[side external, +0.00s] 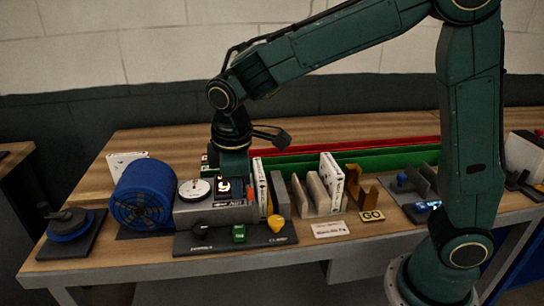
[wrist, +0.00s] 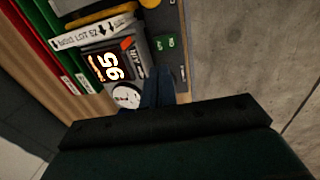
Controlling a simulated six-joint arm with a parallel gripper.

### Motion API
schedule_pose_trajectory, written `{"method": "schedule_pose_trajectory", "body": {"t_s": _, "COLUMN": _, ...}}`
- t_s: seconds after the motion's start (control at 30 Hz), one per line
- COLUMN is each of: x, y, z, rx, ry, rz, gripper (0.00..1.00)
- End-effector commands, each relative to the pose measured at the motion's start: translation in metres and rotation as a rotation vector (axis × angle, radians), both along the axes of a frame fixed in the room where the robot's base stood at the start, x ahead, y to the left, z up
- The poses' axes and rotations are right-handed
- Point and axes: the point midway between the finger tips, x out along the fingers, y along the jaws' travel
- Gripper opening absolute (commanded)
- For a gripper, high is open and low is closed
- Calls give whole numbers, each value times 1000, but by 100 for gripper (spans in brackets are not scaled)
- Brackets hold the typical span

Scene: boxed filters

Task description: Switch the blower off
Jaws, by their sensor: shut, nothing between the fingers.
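The blower (side external: 142,195) is a blue ribbed cylinder at the left of the bench in the side view. To its right is a grey unit (side external: 215,215) with a round white dial (side external: 194,188) and a lit display, which reads 95 in the wrist view (wrist: 106,66). In front, a black panel (side external: 205,248) carries a small green switch (side external: 239,233), also in the wrist view (wrist: 166,43); its setting is too small to tell. My gripper (side external: 236,172) is over the grey unit, behind the switch. Its fingers (wrist: 158,92) are shut and empty, near the dial.
A yellow knob (side external: 276,223) and a black knob (side external: 200,230) flank the switch. White boxed filters (side external: 332,180) stand upright to the right, with green (side external: 330,160) and red rails behind.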

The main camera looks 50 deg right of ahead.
Motion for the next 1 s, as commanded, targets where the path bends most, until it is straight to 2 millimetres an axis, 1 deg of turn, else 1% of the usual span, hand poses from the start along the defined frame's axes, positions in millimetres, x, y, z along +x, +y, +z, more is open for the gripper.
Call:
{"method": "schedule_pose_trajectory", "body": {"t_s": 0.03, "x": 0, "y": -2, "z": -8, "rx": -2, "ry": 3, "rz": -1, "gripper": 0}}
{"method": "schedule_pose_trajectory", "body": {"t_s": 0.4, "x": 7, "y": -8, "z": -64, "rx": -1, "ry": 5, "rz": -1, "gripper": 0}}
{"method": "schedule_pose_trajectory", "body": {"t_s": 0.6, "x": 10, "y": -12, "z": -90, "rx": -1, "ry": 4, "rz": -1, "gripper": 0}}
{"method": "schedule_pose_trajectory", "body": {"t_s": 0.8, "x": 12, "y": -13, "z": -104, "rx": 1, "ry": 3, "rz": 0, "gripper": 0}}
{"method": "schedule_pose_trajectory", "body": {"t_s": 1.0, "x": 13, "y": -13, "z": -107, "rx": 2, "ry": 1, "rz": 0, "gripper": 0}}
